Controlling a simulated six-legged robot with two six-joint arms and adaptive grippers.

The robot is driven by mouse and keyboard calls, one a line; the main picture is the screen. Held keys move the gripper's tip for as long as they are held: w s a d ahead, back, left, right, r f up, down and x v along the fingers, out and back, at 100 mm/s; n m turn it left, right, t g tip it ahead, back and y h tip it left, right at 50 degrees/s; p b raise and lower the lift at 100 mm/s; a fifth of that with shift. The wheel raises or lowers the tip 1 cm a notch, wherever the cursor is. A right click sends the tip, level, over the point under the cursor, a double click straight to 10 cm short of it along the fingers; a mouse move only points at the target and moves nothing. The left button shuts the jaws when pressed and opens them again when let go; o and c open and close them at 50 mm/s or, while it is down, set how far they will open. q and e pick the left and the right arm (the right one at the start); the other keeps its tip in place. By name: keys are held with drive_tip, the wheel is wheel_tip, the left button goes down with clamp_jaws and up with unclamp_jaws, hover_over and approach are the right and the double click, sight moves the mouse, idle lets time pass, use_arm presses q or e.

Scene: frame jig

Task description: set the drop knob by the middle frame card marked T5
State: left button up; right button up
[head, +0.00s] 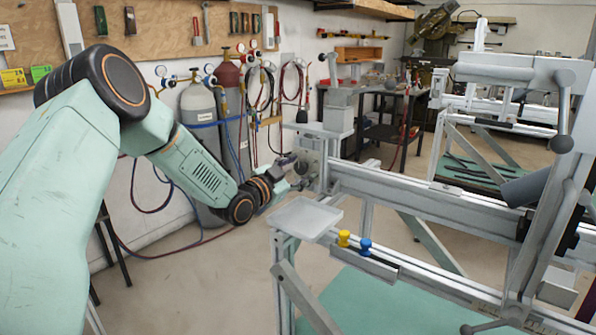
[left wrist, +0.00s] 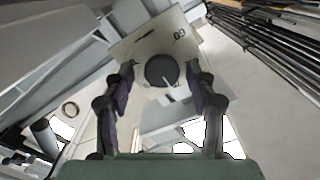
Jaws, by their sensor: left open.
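The frame jig (head: 430,205) runs across the right of the head view as a long pale grey rail. In the left wrist view a dark round knob (left wrist: 161,71) with a pale line on its face sits on a light plate (left wrist: 135,48) with a small dark marking, perhaps "03". My left gripper (head: 292,165) is at the left end of the jig. It also shows in the left wrist view (left wrist: 160,78), open, its fingers on either side of the knob with gaps visible. I cannot make out a card marked T5. My right gripper is not in view.
A pale tray (head: 306,217) is at the jig's near left end. Gas cylinders (head: 198,115) stand against the wall behind my left arm. The floor at lower left is clear.

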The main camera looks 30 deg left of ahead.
use_arm(q)
drive_tip(key=shift+s+a, duration=0.15)
drive_tip(key=shift+a, duration=0.05)
drive_tip(key=c, duration=0.5)
drive_tip(key=shift+d, duration=0.15)
drive_tip(key=shift+c, duration=1.4)
drive_tip(key=c, duration=0.4)
drive_tip(key=shift+o, duration=0.2)
drive_tip(key=shift+r+m+p, duration=0.15)
drive_tip(key=shift+m+p, duration=0.75)
drive_tip(key=shift+m, duration=0.2)
drive_tip(key=m+p, duration=0.2)
drive_tip(key=m, duration=0.1)
drive_tip(key=shift+m, duration=0.3)
drive_tip(key=m+p, duration=0.4)
drive_tip(key=m, duration=0.1)
drive_tip(key=shift+m, duration=0.4)
